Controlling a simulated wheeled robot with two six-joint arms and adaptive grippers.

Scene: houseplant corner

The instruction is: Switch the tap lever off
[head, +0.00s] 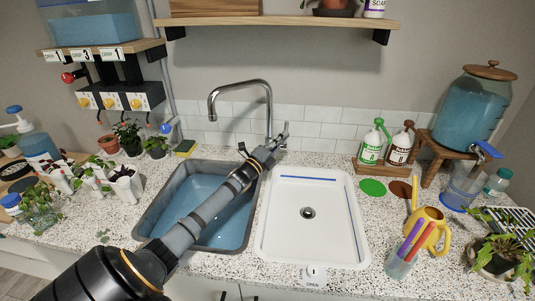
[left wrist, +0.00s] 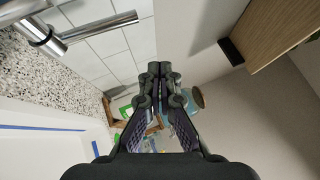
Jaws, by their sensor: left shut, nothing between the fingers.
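The chrome tap (head: 269,108) rises behind the sinks, its curved spout over the grey left basin. Its short lever (head: 284,132) points up and right in the head view. In the left wrist view the lever (left wrist: 100,28) is a metal bar at the upper left, running from the tap body (left wrist: 38,35). My left gripper (head: 273,147) is close to the tap base, just below the lever. In the left wrist view the gripper (left wrist: 158,72) is shut and empty, with a gap between it and the lever. No stream from the spout is clearly visible. My right gripper is out of view.
The grey basin (head: 170,172) holds blue water; my left arm crosses above it. The white basin (head: 335,218) is empty. Soap bottles (head: 371,147) stand in a wooden rack to the right. A shelf (head: 280,21) hangs above the tap. A yellow watering can (head: 430,226) stands at the right.

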